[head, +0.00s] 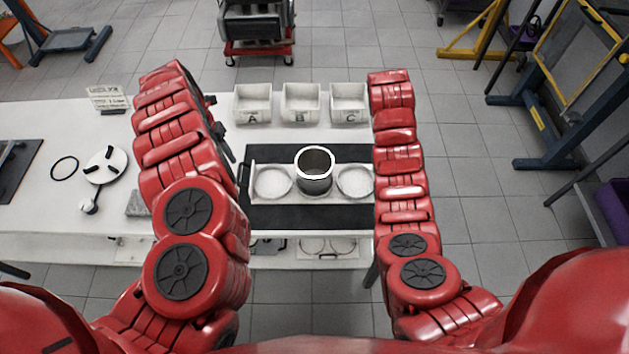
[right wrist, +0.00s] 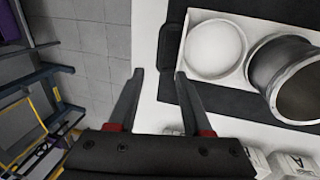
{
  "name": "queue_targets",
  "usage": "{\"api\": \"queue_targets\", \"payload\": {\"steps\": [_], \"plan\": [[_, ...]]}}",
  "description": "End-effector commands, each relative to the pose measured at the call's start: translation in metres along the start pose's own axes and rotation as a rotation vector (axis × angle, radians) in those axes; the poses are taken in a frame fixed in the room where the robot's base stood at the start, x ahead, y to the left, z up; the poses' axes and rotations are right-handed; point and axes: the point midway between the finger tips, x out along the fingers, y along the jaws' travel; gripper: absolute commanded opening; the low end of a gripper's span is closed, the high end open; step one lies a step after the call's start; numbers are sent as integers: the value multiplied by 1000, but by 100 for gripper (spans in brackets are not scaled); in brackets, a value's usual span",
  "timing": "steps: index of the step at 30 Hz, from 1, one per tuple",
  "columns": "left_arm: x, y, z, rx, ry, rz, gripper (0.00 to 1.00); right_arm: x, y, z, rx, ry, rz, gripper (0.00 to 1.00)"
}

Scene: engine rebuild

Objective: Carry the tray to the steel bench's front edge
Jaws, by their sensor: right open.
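The tray (head: 313,200) is pale with round recesses and lies on a black mat (head: 310,219) on the white-topped bench. A metal cylinder (head: 315,172) stands upright in its middle; the recesses on either side look empty. A dark handle (head: 243,177) shows at the tray's left end. In the right wrist view the tray (right wrist: 184,50) has a black handle (right wrist: 171,55) at its near end. My right gripper (right wrist: 158,72) is open and empty, its fingertips close to that handle; the arm hides it in the head view. My left gripper (head: 226,143) is partly hidden beside the tray's left end.
Bins marked A (head: 253,104), B (head: 300,104) and C (head: 348,104) stand along the bench's far edge. A black ring (head: 64,169) and a round white fixture (head: 104,166) lie to the left. A lower shelf (head: 335,250) shows below the front edge.

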Motion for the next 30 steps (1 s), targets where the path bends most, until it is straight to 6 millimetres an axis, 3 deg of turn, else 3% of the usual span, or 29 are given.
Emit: {"api": "queue_targets", "payload": {"steps": [5, 15, 22, 30], "plan": [[17, 1, -2, 0, 4, 2, 29, 14, 0, 0, 4, 3, -6, 50], [82, 2, -3, 0, 7, 3, 29, 77, 0, 0, 3, 2, -3, 50], [100, 1, -2, 1, 3, 3, 29, 97, 0, 0, 3, 2, -3, 50], [104, 0, -1, 0, 1, 0, 29, 101, 0, 0, 3, 4, -3, 50]]}}
